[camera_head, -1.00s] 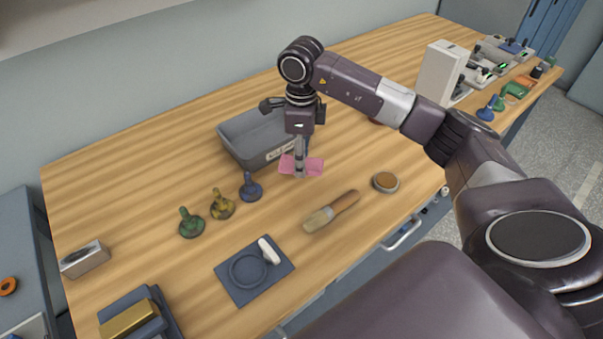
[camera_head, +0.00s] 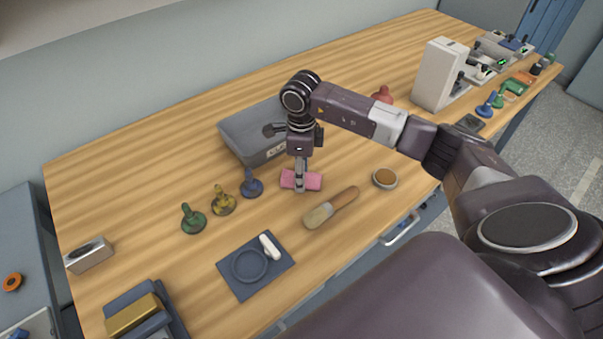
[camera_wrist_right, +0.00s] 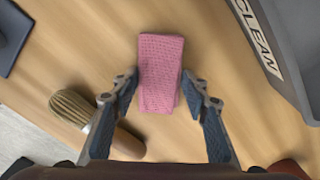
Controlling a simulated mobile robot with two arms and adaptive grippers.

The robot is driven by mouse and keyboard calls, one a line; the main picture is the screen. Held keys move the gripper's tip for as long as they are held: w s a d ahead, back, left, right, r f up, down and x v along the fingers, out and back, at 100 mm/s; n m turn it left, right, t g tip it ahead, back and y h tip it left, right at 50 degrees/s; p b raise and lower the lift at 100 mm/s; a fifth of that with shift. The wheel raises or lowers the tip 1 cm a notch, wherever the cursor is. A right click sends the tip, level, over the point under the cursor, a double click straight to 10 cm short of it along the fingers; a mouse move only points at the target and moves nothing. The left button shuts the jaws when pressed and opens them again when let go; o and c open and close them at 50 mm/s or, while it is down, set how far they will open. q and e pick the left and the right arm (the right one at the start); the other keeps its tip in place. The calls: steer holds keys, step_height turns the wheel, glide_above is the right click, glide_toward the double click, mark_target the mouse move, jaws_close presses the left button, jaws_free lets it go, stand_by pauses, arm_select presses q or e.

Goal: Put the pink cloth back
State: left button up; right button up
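The pink cloth (camera_head: 313,180) is a folded rectangle in front of the grey bin (camera_head: 233,148), right of the blue bobbin. In the right wrist view the cloth (camera_wrist_right: 160,70) lies lengthwise between my fingertips. My right gripper (camera_head: 300,188) points straight down, and its fingertips (camera_wrist_right: 160,80) meet the cloth's two long sides. It looks shut on the cloth. The cloth is at or just above the tabletop; I cannot tell whether it touches. The bin also shows in the right wrist view (camera_wrist_right: 295,65), with "CLEAN" on its label. My left gripper is not in view.
A brush (camera_head: 331,208) lies close in front of the cloth, with a round brown-topped dish (camera_head: 385,178) to its right. Green (camera_head: 193,219), yellow (camera_head: 222,201) and blue (camera_head: 251,184) bobbins stand left. A dark mat (camera_head: 240,286) lies in front. A white machine (camera_head: 440,73) stands back right.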

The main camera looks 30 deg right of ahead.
steer(key=o, duration=0.3)
steer(key=shift+r, duration=0.15)
steer(key=shift+r, duration=0.2)
step_height(320, 180, up, 12)
steer(key=b, duration=0.3)
steer(key=shift+f, duration=0.15)
